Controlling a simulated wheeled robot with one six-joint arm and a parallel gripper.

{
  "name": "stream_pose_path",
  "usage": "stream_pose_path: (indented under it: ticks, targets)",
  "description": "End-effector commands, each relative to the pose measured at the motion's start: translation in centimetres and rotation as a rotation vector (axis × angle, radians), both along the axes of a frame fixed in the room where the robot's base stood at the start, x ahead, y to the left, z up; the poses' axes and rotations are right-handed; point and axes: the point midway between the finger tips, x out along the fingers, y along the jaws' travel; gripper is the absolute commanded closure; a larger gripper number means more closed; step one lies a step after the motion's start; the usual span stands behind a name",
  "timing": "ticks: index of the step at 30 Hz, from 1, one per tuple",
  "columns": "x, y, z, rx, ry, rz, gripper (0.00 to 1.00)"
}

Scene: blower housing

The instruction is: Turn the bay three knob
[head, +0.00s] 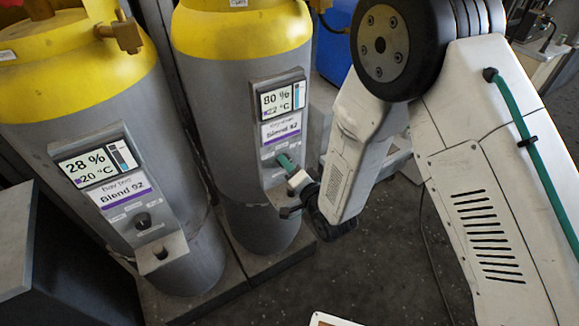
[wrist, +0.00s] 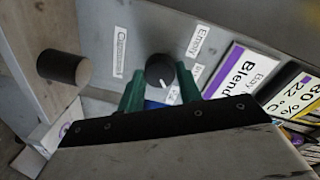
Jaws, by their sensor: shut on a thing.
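The bay panel (head: 283,112) on the right-hand gas cylinder reads 80 % and 22 °C, with a purple-striped "Blend" label; its bay number is too small to read. My gripper (head: 285,163) is at the lower part of this panel, its green fingers hiding the knob in the head view. In the wrist view, the round black knob (wrist: 158,69) sits between the two green fingertips of my gripper (wrist: 161,83), which are shut on it. A white mark on the knob faces down and slightly right in that picture. Small white position labels surround it, including "Empty" (wrist: 197,41).
The left cylinder (head: 100,85) carries a similar panel (head: 115,180) reading 28 % and 20 °C, with its own black knob (head: 142,220). A dark cylindrical stub (wrist: 63,67) protrudes beside the panel in the wrist view. Dark floor (head: 390,265) is open below my arm.

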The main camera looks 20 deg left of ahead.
Motion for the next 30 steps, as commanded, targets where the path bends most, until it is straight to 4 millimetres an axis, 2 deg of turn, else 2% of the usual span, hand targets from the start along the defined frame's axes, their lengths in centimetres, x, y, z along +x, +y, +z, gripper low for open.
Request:
stream_pose_path:
  ticks: [12, 27, 28, 30]
  targets:
    - [0.03, -0.09, -0.04, 0.107, 0.128, -0.001, 0.88]
    - [0.03, -0.1, -0.06, 0.12, 0.143, -0.001, 0.88]
    - [0.03, -0.1, -0.06, 0.12, 0.143, -0.001, 0.62]
    - [0.04, -0.09, -0.05, 0.12, 0.143, -0.001, 0.44]
